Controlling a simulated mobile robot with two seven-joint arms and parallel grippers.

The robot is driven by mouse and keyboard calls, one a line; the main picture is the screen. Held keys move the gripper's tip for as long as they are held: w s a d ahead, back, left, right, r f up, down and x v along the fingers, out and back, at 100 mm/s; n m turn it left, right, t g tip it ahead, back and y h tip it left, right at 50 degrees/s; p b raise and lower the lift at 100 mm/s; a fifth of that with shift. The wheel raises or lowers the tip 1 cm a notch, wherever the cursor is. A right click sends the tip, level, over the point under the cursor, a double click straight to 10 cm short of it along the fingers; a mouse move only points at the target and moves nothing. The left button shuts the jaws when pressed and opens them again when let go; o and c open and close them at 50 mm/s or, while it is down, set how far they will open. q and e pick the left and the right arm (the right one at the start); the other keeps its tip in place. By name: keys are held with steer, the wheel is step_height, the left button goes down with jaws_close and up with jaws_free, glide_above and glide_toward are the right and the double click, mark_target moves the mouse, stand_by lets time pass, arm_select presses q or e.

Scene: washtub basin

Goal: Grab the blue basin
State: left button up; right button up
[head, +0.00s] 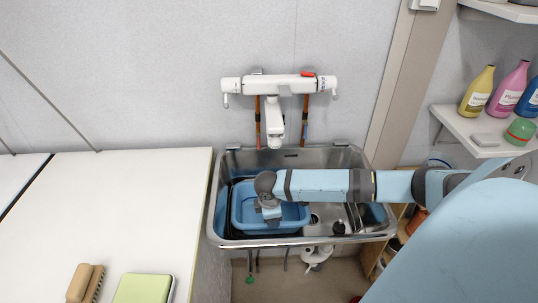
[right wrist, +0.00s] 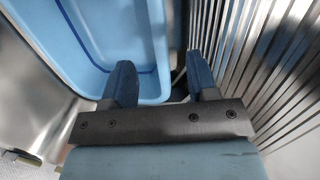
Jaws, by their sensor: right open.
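The blue basin (head: 244,211) sits in the left part of the metal sink (head: 340,158) in the head view. My right arm reaches in from the right, and its gripper (head: 271,213) points down over the basin. In the right wrist view the basin (right wrist: 98,28) fills the upper left. There my right gripper (right wrist: 161,76) is open, with one finger over the basin's inner side and the other beyond its rim, towards ribbed metal. The rim shows between the fingers; I cannot tell whether they touch it. My left gripper is not in view.
A white wall tap (head: 274,122) hangs above the sink. A white counter (head: 150,215) on the left holds a brush (head: 84,283) and a green sponge-like block (head: 143,289). Shelves with bottles (head: 477,92) stand at the right. A dark rack edge lies beside the basin.

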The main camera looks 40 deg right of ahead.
steer(key=f, duration=0.3)
steer(key=d+f, duration=0.1)
steer(key=f, duration=0.2)
steer(key=f+b, duration=0.1)
steer(key=f, duration=0.2)
steer(key=shift+w+d+f, duration=0.2)
steer(key=shift+w, duration=0.15)
steer(key=shift+c, duration=0.2)
steer(key=shift+r, duration=0.1)
jaws_close()
